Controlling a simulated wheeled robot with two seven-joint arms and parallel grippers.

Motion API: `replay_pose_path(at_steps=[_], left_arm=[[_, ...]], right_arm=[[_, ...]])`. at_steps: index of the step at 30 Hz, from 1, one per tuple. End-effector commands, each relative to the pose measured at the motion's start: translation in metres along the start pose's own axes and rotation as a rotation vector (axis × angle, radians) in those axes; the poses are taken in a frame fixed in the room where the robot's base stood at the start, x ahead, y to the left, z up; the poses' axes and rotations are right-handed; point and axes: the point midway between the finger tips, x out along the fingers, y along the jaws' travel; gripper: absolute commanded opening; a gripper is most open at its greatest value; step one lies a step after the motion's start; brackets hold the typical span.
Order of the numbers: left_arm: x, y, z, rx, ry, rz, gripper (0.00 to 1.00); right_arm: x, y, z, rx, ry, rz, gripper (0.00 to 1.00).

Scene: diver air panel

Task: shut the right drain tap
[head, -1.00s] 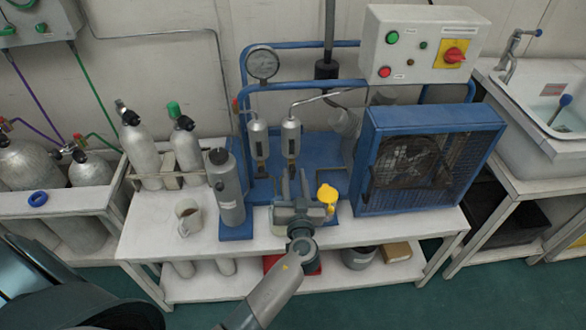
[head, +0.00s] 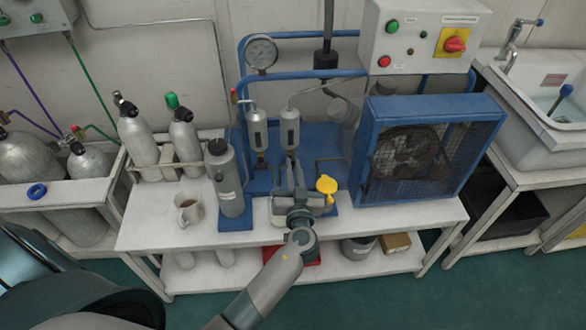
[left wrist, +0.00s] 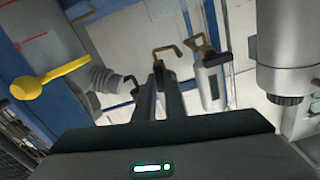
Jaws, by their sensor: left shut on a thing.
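Two silver filter cylinders, the left one (head: 257,131) and the right one (head: 290,129), hang on the blue frame in the head view. My left gripper (head: 294,178) is just below the right one, its fingers pointing up and away. In the left wrist view, the right drain tap (left wrist: 168,48) is a bent brass lever at the tips of my left gripper (left wrist: 158,72), which is shut on it. The left drain tap (left wrist: 201,49) stands beside it, apart from the fingers. The tap is too small to make out in the head view. My right gripper is not in view.
A yellow-handled valve (head: 326,187) stands close to the right of my gripper. A grey cylinder (head: 224,180) and a mug (head: 188,208) stand to the left on the white bench (head: 150,238). A blue caged fan (head: 428,150) fills the right side.

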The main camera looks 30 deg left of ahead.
Motion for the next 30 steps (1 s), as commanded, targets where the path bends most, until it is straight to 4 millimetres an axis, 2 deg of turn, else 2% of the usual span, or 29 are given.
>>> replay_pose_path(at_steps=[8,16,21,30], left_arm=[[0.0,0.001,0.002,0.135,0.001,-0.001,0.0],[0.0,0.002,0.001,0.362,0.001,-0.001,0.0],[0.0,0.002,0.001,0.523,0.001,-0.001,0.0],[0.0,0.003,0.0,0.81,0.001,-0.001,0.0]], right_arm=[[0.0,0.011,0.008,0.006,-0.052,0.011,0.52],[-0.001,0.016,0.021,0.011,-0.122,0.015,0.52],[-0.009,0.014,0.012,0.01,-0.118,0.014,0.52],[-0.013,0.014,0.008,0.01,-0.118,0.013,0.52]])
